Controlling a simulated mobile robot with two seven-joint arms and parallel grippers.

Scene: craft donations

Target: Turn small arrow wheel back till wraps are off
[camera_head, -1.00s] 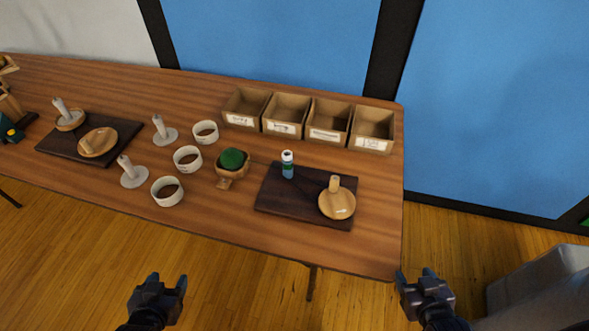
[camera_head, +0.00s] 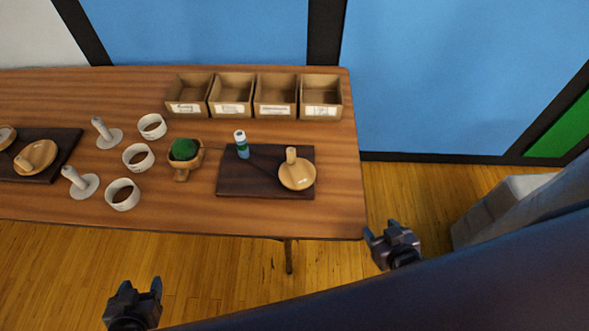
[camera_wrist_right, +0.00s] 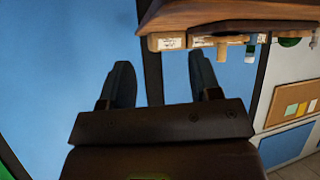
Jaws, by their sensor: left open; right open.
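A small round wooden wheel with an upright peg handle (camera_head: 297,175) sits on the right end of a dark board (camera_head: 250,190) in the head view. A thin dark line runs across the board from the wheel; its wraps are too small to make out. A blue-and-white bottle (camera_head: 242,145) stands at the board's back left. A wooden holder (camera_head: 182,172) with a green ball (camera_head: 184,149) stands left of the board. My left gripper (camera_head: 140,290) is open and empty in front of the table. My right gripper (camera_head: 380,232) is open and empty off the table's front right corner.
Several labelled wooden bins (camera_head: 321,110) line the table's back right edge. White rings (camera_head: 122,195) and white spindles (camera_head: 82,184) stand to the left. Another dark board (camera_head: 66,150) with a wooden wheel (camera_head: 36,157) lies at far left. A grey block (camera_head: 490,205) stands right of the table.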

